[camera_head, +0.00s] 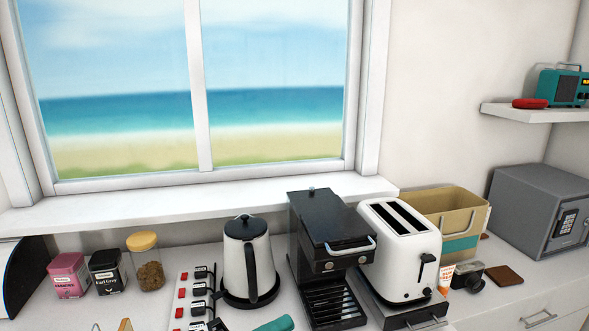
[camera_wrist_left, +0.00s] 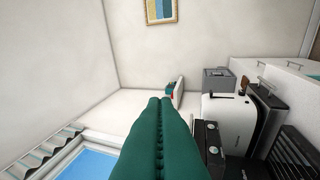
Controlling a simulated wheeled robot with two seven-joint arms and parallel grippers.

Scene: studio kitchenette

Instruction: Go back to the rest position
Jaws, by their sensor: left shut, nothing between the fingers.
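My left gripper (camera_head: 276,324) shows only as a green fingertip at the bottom edge of the head view, in front of the kettle and the coffee machine. In the left wrist view its two long green fingers (camera_wrist_left: 160,103) lie against each other, with nothing between them. The rest of the left arm is out of the head view. My right gripper is in neither view.
A kettle (camera_head: 248,258), a black coffee machine (camera_head: 330,235) and a white toaster (camera_head: 400,255) stand close together on the counter. A power strip (camera_head: 182,290) lies left of the kettle. Tins (camera_head: 68,275), a jar (camera_head: 150,275) and a grey safe (camera_head: 530,215) flank them.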

